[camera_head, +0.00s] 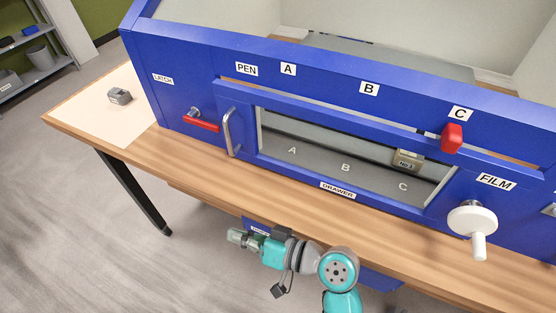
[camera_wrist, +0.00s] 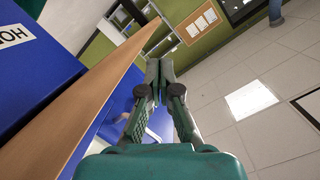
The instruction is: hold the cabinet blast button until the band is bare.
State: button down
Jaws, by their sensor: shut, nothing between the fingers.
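The blue cabinet (camera_head: 200,75) stands on a wooden bench. Its window shows an inner floor lettered A, B and C. A small block tagged "No 3" (camera_head: 407,160) sits behind the window near C; I cannot make out a band on it. I cannot pick out a blast button in either view. My gripper (camera_head: 236,238) is in front of the bench's front edge, pointing left, near a blue panel (camera_head: 252,224) whose label is mostly hidden. In the wrist view my gripper (camera_wrist: 160,66) is shut and empty, with its fingertips together, apart from the bench edge.
The cabinet front carries a red lever (camera_head: 201,123), a metal handle (camera_head: 230,132), a red knob (camera_head: 452,138) on the slot under C, and a white FILM crank (camera_head: 472,220). A small grey object (camera_head: 119,97) lies at the bench's left. Open floor (camera_wrist: 265,125) lies beyond.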

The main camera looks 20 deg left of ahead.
jog(key=s+d+f+m+t+h, duration=0.3)
jog(key=d+f+m+t+h, duration=0.3)
jog(key=d, duration=0.6)
jog(key=s+d+f+m+t+h, duration=0.35)
jog(key=d+f, duration=0.45)
jog(key=d, duration=0.3)
jog(key=s+d+r+t+h, duration=0.2)
jog(key=s+d+r, duration=0.3)
jog(key=s, duration=0.3)
jog(key=s+d+r+t+h, duration=0.2)
jog(key=s+d+r+h, duration=0.2)
jog(key=s+d, duration=0.4)
jog(key=shift+s+r, duration=0.5)
jog(key=shift+s, duration=0.2)
jog(key=shift+w+a+h, duration=0.1)
jog(key=shift+w+h, duration=0.05)
jog(key=shift+h, duration=0.1)
